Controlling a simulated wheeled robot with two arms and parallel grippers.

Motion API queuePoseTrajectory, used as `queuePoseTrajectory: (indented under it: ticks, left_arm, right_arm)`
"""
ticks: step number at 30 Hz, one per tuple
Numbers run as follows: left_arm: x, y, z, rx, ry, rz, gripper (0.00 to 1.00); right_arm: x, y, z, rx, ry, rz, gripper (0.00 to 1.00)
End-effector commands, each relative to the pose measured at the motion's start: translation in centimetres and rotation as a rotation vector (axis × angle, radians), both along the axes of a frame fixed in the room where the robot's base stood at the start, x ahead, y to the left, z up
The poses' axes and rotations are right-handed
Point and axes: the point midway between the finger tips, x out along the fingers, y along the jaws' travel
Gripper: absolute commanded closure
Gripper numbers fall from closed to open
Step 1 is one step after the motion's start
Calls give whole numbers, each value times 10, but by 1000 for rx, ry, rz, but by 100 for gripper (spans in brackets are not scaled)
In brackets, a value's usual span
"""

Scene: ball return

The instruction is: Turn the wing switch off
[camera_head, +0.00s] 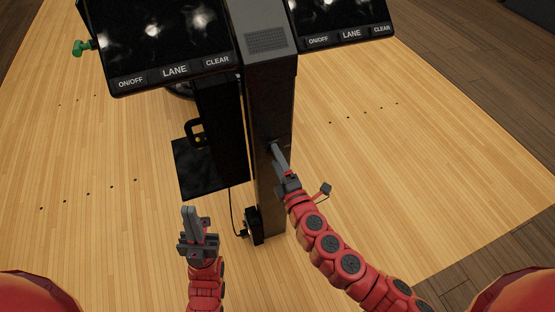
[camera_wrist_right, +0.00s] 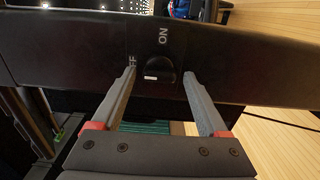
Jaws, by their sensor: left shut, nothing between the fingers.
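The wing switch (camera_wrist_right: 159,71) is a dark round knob with a small white mark, on the column's dark face in the right wrist view. The word ON stands beside it, and the OFF label is partly covered by a finger. The white mark lies on the knob's lower left; I cannot tell for sure which label it points to. My right gripper (camera_wrist_right: 160,80) is open, with one finger on each side of the knob and a gap to both. In the head view my right gripper (camera_head: 276,152) meets the column and hides the switch. My left gripper (camera_head: 187,210) is shut and empty.
The dark column (camera_head: 270,115) stands on the wooden lane floor (camera_head: 380,190). Two screens, a left one (camera_head: 160,40) and a right one (camera_head: 340,20), hang at its top. A dark box (camera_head: 222,125) and a black shelf (camera_head: 195,180) are left of it.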

Motion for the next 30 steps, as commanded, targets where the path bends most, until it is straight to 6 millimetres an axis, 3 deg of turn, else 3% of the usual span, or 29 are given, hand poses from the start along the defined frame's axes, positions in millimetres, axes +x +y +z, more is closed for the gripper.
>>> queuePoseTrajectory:
  ticks: [9, 14, 30]
  left_arm:
    - [0, 0, 0, 0, 0, 0, 100]
    - [0, 0, 0, 0, 0, 0, 100]
    - [0, 0, -3, 0, 0, 0, 100]
  right_arm:
    - [-1, -1, 0, 0, -1, -1, 20]
    - [-15, -8, -1, -1, 1, -4, 20]
    - [-135, -53, -1, 3, 3, -6, 20]
